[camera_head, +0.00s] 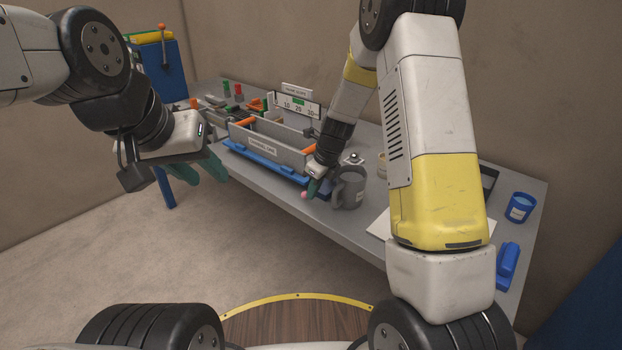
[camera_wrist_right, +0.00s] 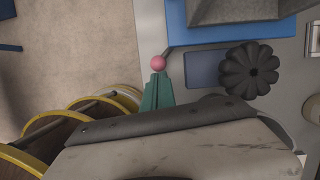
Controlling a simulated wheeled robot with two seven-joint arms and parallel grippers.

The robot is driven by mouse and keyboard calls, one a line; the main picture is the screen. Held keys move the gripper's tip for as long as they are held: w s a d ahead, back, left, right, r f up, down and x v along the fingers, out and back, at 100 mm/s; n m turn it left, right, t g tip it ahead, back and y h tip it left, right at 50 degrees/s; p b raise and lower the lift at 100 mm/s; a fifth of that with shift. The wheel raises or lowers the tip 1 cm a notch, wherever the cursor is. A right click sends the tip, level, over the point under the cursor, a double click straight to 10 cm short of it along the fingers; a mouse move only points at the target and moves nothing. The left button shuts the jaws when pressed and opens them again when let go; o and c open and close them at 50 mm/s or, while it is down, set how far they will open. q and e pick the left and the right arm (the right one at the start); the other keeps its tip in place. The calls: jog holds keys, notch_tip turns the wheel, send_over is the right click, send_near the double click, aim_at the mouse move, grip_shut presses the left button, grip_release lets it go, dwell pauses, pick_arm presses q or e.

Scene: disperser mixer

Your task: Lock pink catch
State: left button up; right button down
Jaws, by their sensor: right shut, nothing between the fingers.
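The pink catch shows as a small pink ball (camera_head: 304,195) at the right front end of the blue base of the channel unit (camera_head: 262,163). In the right wrist view the pink ball (camera_wrist_right: 158,63) sits on a thin rod that runs to the blue base (camera_wrist_right: 178,28). My right gripper (camera_head: 313,187) is shut and empty. Its teal fingertips (camera_wrist_right: 158,78) are right at the ball's near side; I cannot tell if they touch. My left gripper (camera_head: 205,170) hangs left of the bench with its teal fingers apart, holding nothing.
A dark scalloped round part (camera_wrist_right: 252,70) is right of the fingers in the wrist view. A blue cup (camera_head: 520,207) and blue block (camera_head: 508,262) are at the bench's right. Floor in front is clear.

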jog(key=a+m, duration=0.1)
jog(key=m, duration=0.1)
jog(key=a+m+t+h, duration=0.1)
jog(key=m, duration=0.1)
jog(key=shift+s+a, duration=0.3)
jog(key=shift+w+a, duration=0.15)
jog(key=shift+a, duration=0.55)
jog(key=shift+d, duration=0.1)
jog(key=shift+w+d, duration=0.45)
jog(key=shift+d, duration=0.2)
